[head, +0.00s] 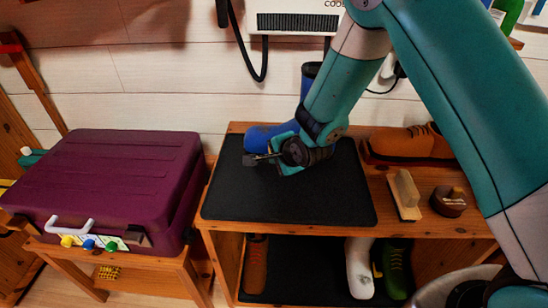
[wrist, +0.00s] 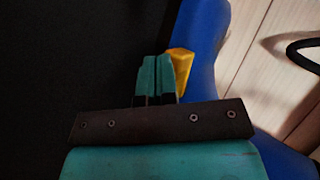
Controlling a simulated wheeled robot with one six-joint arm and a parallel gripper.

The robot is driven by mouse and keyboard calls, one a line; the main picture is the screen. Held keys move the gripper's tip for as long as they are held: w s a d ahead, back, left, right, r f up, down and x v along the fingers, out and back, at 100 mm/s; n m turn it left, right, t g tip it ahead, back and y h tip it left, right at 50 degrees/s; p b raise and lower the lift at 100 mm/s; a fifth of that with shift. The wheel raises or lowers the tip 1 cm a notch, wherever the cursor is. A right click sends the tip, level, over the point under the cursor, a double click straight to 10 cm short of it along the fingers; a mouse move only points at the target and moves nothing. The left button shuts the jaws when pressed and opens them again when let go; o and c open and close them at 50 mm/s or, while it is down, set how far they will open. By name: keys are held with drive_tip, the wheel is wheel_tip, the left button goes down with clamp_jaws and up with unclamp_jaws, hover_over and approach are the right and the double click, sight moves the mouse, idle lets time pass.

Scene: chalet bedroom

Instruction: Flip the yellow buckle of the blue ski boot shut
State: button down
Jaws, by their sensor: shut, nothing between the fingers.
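The blue ski boot (head: 264,137) stands on the black mat (head: 232,200) on top of the wooden bench. My arm covers much of it, and its shaft shows behind the arm. In the wrist view the blue boot (wrist: 208,35) runs along the right side. Its yellow buckle (wrist: 183,66) shows just right of my fingers, partly behind them. The buckle is hidden in the head view. My gripper (wrist: 157,60) is shut and empty, its fingertips close beside the buckle. Whether they touch it I cannot tell. In the head view my gripper (head: 250,159) is in front of the boot.
A brush (head: 405,193), a round brown tin (head: 448,200) and a brown shoe (head: 408,144) lie on the bench's right part. A purple suitcase (head: 115,185) lies on a stand at left. Shoes stand on the lower shelf. The mat's front is clear.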

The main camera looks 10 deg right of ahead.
drive_tip(key=shift+d, duration=0.1)
drive_tip(key=shift+d, duration=0.65)
drive_tip(key=shift+s, duration=0.1)
drive_tip(key=shift+s, duration=0.25)
drive_tip(key=s, duration=0.2)
drive_tip(key=shift+s, duration=0.35)
drive_tip(key=s+a+r, duration=0.1)
drive_tip(key=s+r, duration=0.6)
drive_tip(key=s, duration=0.1)
drive_tip(key=shift+a, duration=0.15)
